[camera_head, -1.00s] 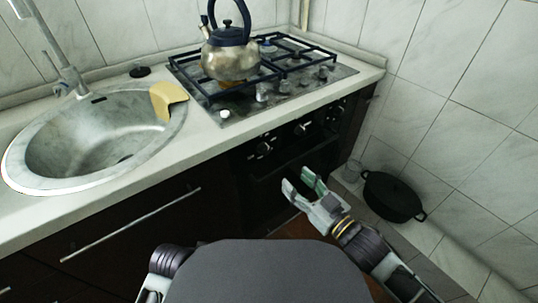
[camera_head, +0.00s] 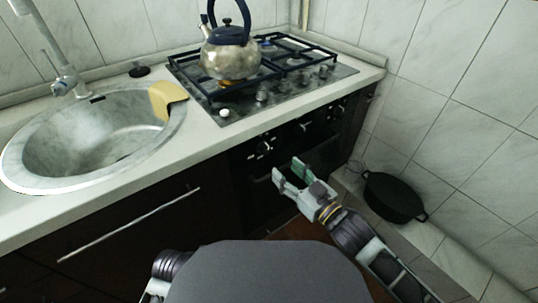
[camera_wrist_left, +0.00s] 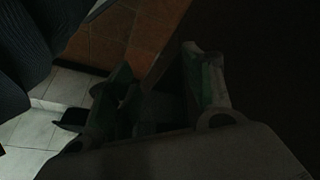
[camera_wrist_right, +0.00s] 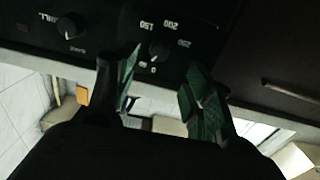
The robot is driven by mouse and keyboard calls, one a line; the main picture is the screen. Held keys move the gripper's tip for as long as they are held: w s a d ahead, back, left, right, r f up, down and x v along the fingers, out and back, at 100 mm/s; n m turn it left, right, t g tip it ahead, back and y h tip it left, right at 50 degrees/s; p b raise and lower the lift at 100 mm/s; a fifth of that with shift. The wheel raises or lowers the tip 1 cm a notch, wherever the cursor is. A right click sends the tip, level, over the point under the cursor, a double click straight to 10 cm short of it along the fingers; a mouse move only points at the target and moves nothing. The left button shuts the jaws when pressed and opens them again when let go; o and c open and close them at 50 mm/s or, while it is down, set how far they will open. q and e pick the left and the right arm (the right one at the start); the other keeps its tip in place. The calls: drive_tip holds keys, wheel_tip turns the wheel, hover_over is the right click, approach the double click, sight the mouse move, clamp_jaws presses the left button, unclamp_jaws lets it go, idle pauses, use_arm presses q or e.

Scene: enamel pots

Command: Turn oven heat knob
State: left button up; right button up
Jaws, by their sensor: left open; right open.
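The oven (camera_head: 282,165) is a black front under the counter, below the hob. Its heat knob (camera_wrist_right: 158,50), with numbers such as 150 and 200 around it, shows in the right wrist view. A second knob (camera_wrist_right: 70,27) is at upper left there. In the head view, a knob (camera_head: 263,147) and another (camera_head: 304,127) stand out from the panel. My right gripper (camera_head: 285,169) is open and empty in front of the oven, below the knobs; in its wrist view the numbered knob lies between and beyond the fingers (camera_wrist_right: 160,88). My left gripper (camera_wrist_left: 155,85) is open and empty in a dark area.
A kettle (camera_head: 230,55) stands on the gas hob (camera_head: 290,88). A sink (camera_head: 90,140) with a yellow cloth (camera_head: 166,98) is at left. A drawer handle (camera_head: 130,222) crosses the dark cabinet.

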sight(267, 152)
drive_tip(key=shift+b+x, duration=0.75)
drive_tip(key=shift+x, duration=3.35)
use_arm(q)
drive_tip(key=shift+t+h, duration=0.3)
drive_tip(key=shift+t, duration=0.1)
drive_tip(key=shift+w+d+f+b, duration=0.1)
drive_tip(key=shift+d+f, duration=0.1)
drive_tip(key=shift+f, duration=0.55)
drive_tip(key=shift+w+d+f+b, duration=0.15)
drive_tip(key=shift+d+f, duration=0.1)
drive_tip(key=shift+f, duration=0.5)
drive_tip(key=shift+w+d+f+b, duration=0.1)
drive_tip(key=shift+d+f, duration=0.1)
drive_tip(key=shift+f, duration=0.55)
use_arm(e)
drive_tip(key=shift+w+a, duration=0.35)
drive_tip(key=shift+w, duration=0.1)
drive_tip(key=c, duration=1)
use_arm(q)
drive_tip(key=shift+s, duration=0.1)
use_arm(e)
drive_tip(key=shift+c, duration=0.2)
